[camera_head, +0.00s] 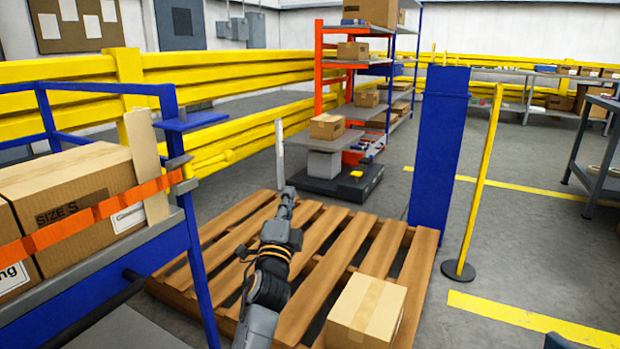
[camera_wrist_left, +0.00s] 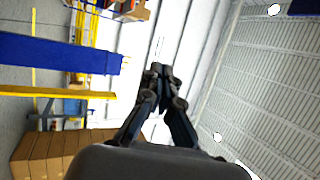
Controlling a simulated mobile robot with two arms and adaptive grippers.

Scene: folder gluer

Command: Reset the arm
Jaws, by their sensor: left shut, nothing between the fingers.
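My left arm (camera_head: 270,285) reaches up from the bottom middle of the head view, over the wooden pallet (camera_head: 215,232). My left gripper (camera_head: 288,191) is at its far end, above the far part of the pallet, and looks small there. In the left wrist view my left gripper (camera_wrist_left: 161,70) has its two dark fingers together with nothing between them. It is tilted toward the wall and ceiling. My right gripper is in neither view.
A cardboard box (camera_head: 366,312) sits on the pallet's near right corner. At left is a blue frame (camera_head: 200,262) with boxes behind an orange strap (camera_head: 100,208). A blue post (camera_head: 438,160) and yellow pole (camera_head: 478,185) stand right of the pallet. Open floor lies further right.

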